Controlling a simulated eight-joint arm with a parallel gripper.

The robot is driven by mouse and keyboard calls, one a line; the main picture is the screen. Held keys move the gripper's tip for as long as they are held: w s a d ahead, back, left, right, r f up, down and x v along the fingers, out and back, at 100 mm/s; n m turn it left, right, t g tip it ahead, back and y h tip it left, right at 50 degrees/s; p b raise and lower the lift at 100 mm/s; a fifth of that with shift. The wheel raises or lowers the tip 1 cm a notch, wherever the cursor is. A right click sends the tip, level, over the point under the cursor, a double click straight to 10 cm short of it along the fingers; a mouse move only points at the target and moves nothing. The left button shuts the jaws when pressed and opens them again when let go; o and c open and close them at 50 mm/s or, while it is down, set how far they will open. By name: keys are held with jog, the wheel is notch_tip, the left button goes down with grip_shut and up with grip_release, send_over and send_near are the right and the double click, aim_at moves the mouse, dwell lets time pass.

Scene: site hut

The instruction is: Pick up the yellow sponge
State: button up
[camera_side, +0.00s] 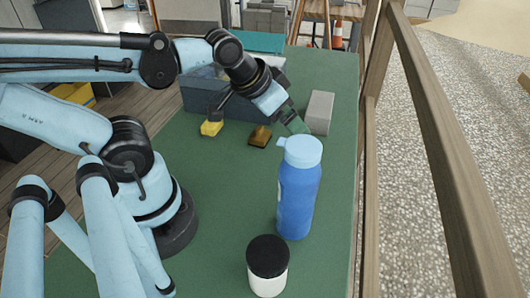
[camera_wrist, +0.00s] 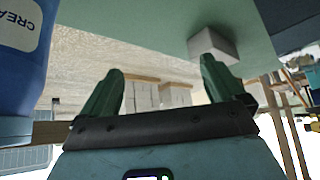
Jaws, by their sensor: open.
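The yellow sponge (camera_side: 211,129) appears as a small bright yellow block on the green table, in front of a blue-grey bin, in the side view. A dark part in front of it hides some of its top. My gripper (camera_side: 296,122) is to the right of it and apart from it, above the table between the grey block and the blue bottle. In the wrist view my gripper (camera_wrist: 160,85) has its two green fingers spread, with nothing between them. The sponge does not show in the wrist view.
A brown block (camera_side: 260,136) lies right of the sponge. A grey block (camera_side: 320,112), a blue bottle (camera_side: 298,195) and a black-lidded white jar (camera_side: 267,268) stand on the table (camera_side: 215,220). The blue-grey bin (camera_side: 200,98) is behind. A wooden rail (camera_side: 430,120) runs along the right.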

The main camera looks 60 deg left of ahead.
jog(key=m+g, duration=0.7)
jog(key=m, duration=0.3)
send_over(212, 127)
jog(key=a, duration=0.2)
jog(key=f, duration=0.2)
jog(key=shift+w+a+f, duration=0.1)
jog(key=shift+w+f, duration=0.1)
jog(key=shift+f, duration=2.75)
jog(key=shift+w+a+f, duration=0.1)
jog(key=shift+w+f, duration=0.1)
jog(key=shift+f, duration=2.7)
jog(key=c, duration=1)
jog(key=shift+r, duration=0.1)
